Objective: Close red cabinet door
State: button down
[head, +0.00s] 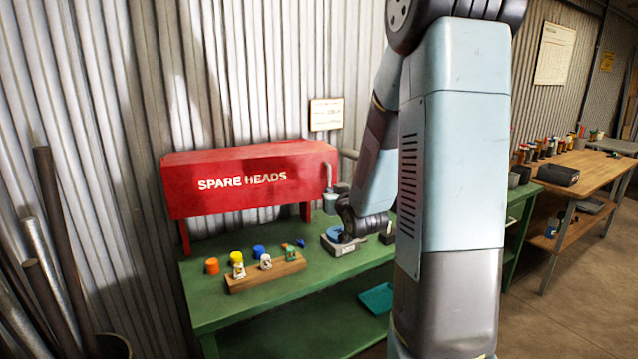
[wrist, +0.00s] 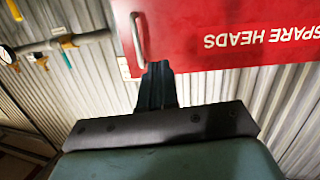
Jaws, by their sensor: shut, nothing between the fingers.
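The red cabinet (head: 318,150) stands on legs at the back of a green bench. Its red door (head: 240,190), lettered "SPARE HEADS", fills the front in the head view and looks about flush; I cannot tell whether a small gap remains. The door shows upside down in the wrist view (wrist: 230,55). A pale upright handle (wrist: 137,40) is on the door's edge, at the right end in the head view (head: 329,176). My gripper (wrist: 157,68) is shut and empty, its tips close to the door's edge beside the handle; contact cannot be told.
A wooden block (head: 265,275) with several small coloured parts lies on the green bench (head: 225,310). A grey device with a blue disc (head: 335,238) sits below my gripper. Pipes (head: 45,280) lean at left. A wooden workbench (head: 590,172) stands at right.

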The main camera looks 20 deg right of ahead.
aim_at(317, 178)
jog(key=shift+t, duration=0.8)
jog(key=w+d, duration=0.1)
jog(key=w, duration=0.4)
jog(key=w+d+f, duration=0.1)
jog(key=w, duration=0.3)
jog(key=w+d, duration=0.1)
jog(key=w, duration=0.4)
jog(key=shift+w+f, duration=0.3)
jog(key=shift+a, duration=0.1)
